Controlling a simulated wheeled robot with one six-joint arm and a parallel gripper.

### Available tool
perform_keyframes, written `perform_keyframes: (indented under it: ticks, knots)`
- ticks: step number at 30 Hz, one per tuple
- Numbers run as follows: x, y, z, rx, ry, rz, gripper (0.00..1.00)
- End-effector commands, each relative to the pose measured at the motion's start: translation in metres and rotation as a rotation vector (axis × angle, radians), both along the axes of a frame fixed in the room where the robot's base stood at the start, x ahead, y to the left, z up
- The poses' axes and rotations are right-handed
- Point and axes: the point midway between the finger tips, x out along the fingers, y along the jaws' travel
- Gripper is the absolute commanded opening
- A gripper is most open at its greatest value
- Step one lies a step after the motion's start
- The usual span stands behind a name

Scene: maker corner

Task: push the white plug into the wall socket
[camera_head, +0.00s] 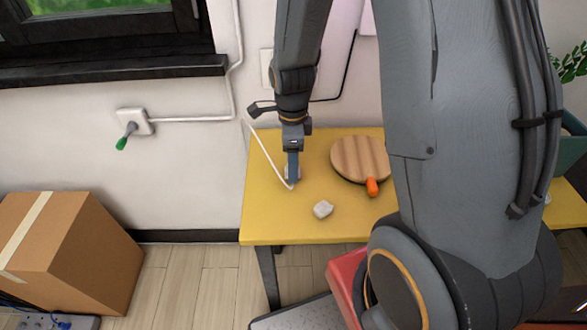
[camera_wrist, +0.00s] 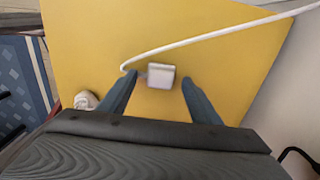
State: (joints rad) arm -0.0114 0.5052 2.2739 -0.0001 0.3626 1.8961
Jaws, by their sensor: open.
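The white plug (camera_wrist: 161,76) lies on the yellow table, with its white cable (camera_wrist: 220,36) running off to the upper right in the wrist view. My gripper (camera_wrist: 158,82) is open above the table, with the plug between or just beyond its fingertips and a gap on both sides. In the head view my gripper (camera_head: 292,178) points down at the table's left part and mostly hides the plug. The wall socket (camera_head: 135,121) is a white box on the wall at left; a grey thing with a green end (camera_head: 122,143) sticks out of it.
The yellow table (camera_head: 262,215) also holds a small whitish block (camera_head: 323,209) and a round wooden board (camera_head: 358,157) with an orange-handled thing (camera_head: 372,187). A cardboard box (camera_head: 85,250) stands below the socket. A white plate (camera_head: 266,68) is on the wall behind my arm.

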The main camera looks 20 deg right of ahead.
Motion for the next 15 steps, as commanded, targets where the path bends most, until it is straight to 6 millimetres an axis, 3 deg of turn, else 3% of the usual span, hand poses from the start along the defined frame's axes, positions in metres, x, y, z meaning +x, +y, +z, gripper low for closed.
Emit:
perform_keyframes:
  ticks: [15]
  knots:
    - [-0.0002, -0.0002, -0.0090, 0.000, 0.000, 0.000, 0.56]
